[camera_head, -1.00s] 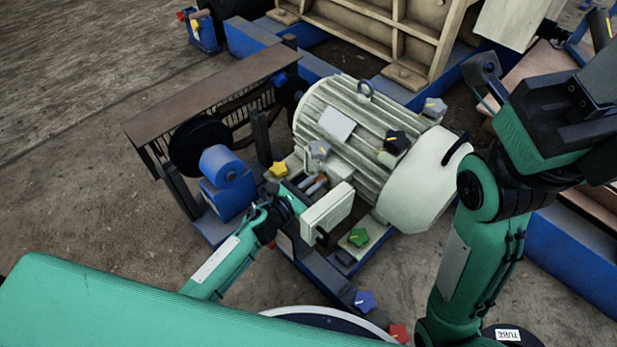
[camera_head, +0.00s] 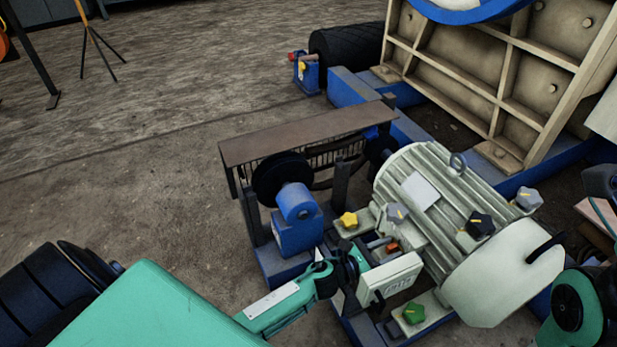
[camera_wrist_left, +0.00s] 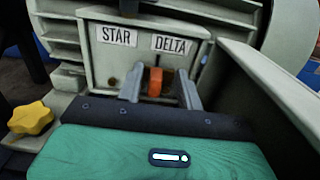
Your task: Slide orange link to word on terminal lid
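The orange link (camera_wrist_left: 155,82) sits inside the opened terminal box (camera_wrist_left: 107,67) on the motor, below the labels STAR (camera_wrist_left: 116,36) and DELTA (camera_wrist_left: 171,44). In the head view the link (camera_head: 393,247) is a small orange patch. My left gripper (camera_wrist_left: 160,90) is open, one finger on each side of the link with visible gaps; contact is unclear. In the head view the left gripper (camera_head: 371,251) reaches in from the left. The pale lid (camera_head: 390,279) hangs open in front of the box; its writing is too small to read. My right gripper is outside the view.
Star-shaped knobs stand around the motor (camera_head: 415,187): yellow (camera_head: 348,220), grey (camera_head: 397,212), black (camera_head: 480,225), green (camera_head: 413,314) and another grey one (camera_head: 528,199). A blue bearing block (camera_head: 297,203) stands left of the box. Open ground lies further left.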

